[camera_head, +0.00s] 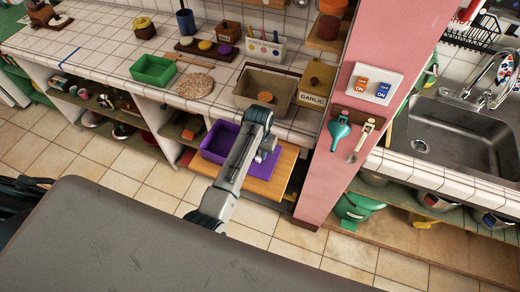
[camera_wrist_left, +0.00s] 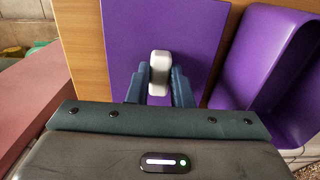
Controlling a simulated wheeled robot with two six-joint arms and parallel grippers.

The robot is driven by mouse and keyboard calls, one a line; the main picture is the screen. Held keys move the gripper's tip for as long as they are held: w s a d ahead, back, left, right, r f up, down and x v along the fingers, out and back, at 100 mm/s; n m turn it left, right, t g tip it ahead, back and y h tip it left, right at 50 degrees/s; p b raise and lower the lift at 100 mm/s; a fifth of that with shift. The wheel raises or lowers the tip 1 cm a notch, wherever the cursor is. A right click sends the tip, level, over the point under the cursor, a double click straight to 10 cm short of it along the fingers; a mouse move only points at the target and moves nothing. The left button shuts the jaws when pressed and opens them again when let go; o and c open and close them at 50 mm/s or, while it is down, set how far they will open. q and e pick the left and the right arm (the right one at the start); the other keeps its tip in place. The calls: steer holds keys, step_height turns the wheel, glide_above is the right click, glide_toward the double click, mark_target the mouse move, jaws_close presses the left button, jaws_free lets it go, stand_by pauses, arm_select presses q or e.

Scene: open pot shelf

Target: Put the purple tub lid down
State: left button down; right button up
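The purple tub lid (camera_wrist_left: 205,30) is a flat purple panel with a pale grey knob (camera_wrist_left: 159,72). My left gripper (camera_wrist_left: 159,85) has its two fingers against both sides of the knob, shut on it. In the head view the lid (camera_head: 268,165) shows beside my left arm, over the wooden board (camera_head: 270,187). I cannot tell whether it touches the board. The open purple tub (camera_head: 218,140) stands just left of the lid; it also shows at the right of the left wrist view (camera_wrist_left: 262,80). My left fingertips are hidden in the head view. My right gripper is not in view.
The tiled counter edge is behind the board, with a beige bin (camera_head: 265,85) and a garlic box (camera_head: 316,85) on it. A pink pillar (camera_head: 345,120) stands close on the right. Bare wood shows on the board around the lid.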

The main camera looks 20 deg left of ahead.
mark_target(259, 156)
arm_select(q)
steer(key=c, duration=1.5)
jaws_free()
steer(key=shift+o, duration=1)
steer(key=shift+s, duration=0.2)
steer(key=shift+s+r, duration=0.1)
steer(key=shift+r, duration=0.05)
steer(key=shift+r+b, duration=0.35)
steer(key=shift+r, duration=0.2)
step_height(259, 156, up, 11)
steer(key=b, duration=0.1)
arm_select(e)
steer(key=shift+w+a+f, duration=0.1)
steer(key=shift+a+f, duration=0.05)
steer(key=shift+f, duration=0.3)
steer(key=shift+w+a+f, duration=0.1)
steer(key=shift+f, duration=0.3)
